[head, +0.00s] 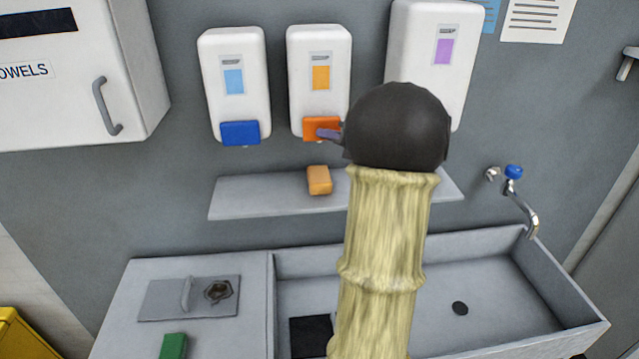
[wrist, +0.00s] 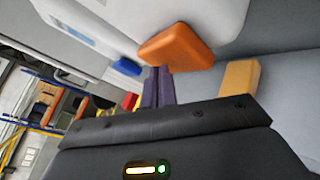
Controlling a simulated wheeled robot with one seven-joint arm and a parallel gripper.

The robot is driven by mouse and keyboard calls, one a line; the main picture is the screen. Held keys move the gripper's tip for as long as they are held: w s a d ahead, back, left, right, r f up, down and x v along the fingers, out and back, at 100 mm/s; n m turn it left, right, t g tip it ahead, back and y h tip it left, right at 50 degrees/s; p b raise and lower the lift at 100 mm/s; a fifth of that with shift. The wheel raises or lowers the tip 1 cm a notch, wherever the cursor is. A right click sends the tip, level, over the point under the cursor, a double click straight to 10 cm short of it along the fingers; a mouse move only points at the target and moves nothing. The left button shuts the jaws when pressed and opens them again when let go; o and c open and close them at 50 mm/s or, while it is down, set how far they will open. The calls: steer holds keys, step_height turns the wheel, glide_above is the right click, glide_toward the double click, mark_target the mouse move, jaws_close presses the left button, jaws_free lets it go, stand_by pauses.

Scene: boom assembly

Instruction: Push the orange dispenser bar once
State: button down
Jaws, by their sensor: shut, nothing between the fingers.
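The orange dispenser bar (head: 320,128) sits at the bottom front of the middle white dispenser (head: 319,75) on the wall. My gripper (head: 325,134) is shut and empty, with its fingertips at the bar's lower right part in the head view. In the wrist view the orange bar (wrist: 176,47) is right at the tips of my purple-grey fingers (wrist: 158,72). I cannot tell whether they touch it or are just short of it. The dark wrist housing and arm hide part of the right-hand dispenser.
A dispenser with a blue bar (head: 240,133) hangs to the left, and one with a purple label (head: 443,45) to the right. An orange-tan block (head: 319,180) lies on the shelf (head: 250,200) below. A sink (head: 480,290) with a tap (head: 528,205) is underneath.

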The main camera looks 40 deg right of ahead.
steer(key=shift+s+a, duration=0.1)
steer(key=shift+s, duration=0.1)
steer(key=s+a+b, duration=0.2)
steer(key=s, duration=0.1)
steer(key=s+a+b, duration=0.1)
steer(key=s, duration=0.1)
steer(key=shift+b, duration=0.4)
stand_by(0.3)
steer(key=shift+a, duration=0.1)
stand_by(0.6)
